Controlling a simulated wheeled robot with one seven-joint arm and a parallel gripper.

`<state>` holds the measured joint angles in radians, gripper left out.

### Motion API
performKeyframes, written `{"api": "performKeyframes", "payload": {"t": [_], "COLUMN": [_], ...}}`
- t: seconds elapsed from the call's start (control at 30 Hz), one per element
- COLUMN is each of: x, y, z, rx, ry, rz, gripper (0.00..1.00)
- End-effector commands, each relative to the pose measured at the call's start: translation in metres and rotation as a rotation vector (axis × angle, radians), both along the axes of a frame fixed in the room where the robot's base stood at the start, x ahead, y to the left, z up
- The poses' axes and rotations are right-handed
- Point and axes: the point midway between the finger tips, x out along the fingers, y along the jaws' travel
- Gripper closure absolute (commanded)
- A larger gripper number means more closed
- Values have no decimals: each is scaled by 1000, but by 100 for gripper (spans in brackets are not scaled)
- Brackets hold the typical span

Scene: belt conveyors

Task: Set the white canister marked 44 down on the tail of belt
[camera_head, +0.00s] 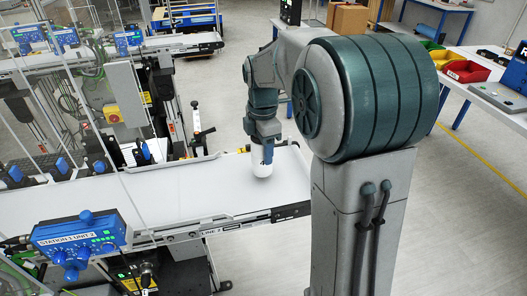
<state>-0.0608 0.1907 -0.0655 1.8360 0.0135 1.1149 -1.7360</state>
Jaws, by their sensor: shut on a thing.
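A white canister (262,168) is upright over the right end of the near belt (165,196). Its base looks at or just above the white belt surface; I cannot tell whether it touches. No number can be read on it from here. My gripper (262,146) points down from above and is shut on the canister's upper part. The fingers are small and partly hidden at this distance.
A blue station control box (80,236) stands at the belt's near left edge. A second belt (150,46) runs farther back. Red bin (466,71) and other bins sit on a right-hand table. The belt surface left of the canister is clear.

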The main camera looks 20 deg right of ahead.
Motion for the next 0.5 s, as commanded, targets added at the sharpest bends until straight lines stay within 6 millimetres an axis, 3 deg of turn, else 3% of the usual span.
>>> {"api": "performKeyframes", "payload": {"t": [0.17,0.5], "x": [0,0], "y": [1,0], "z": [-20,-24], "rx": [0,0], "ry": [2,0], "rz": [1,2], "gripper": [78,78]}}
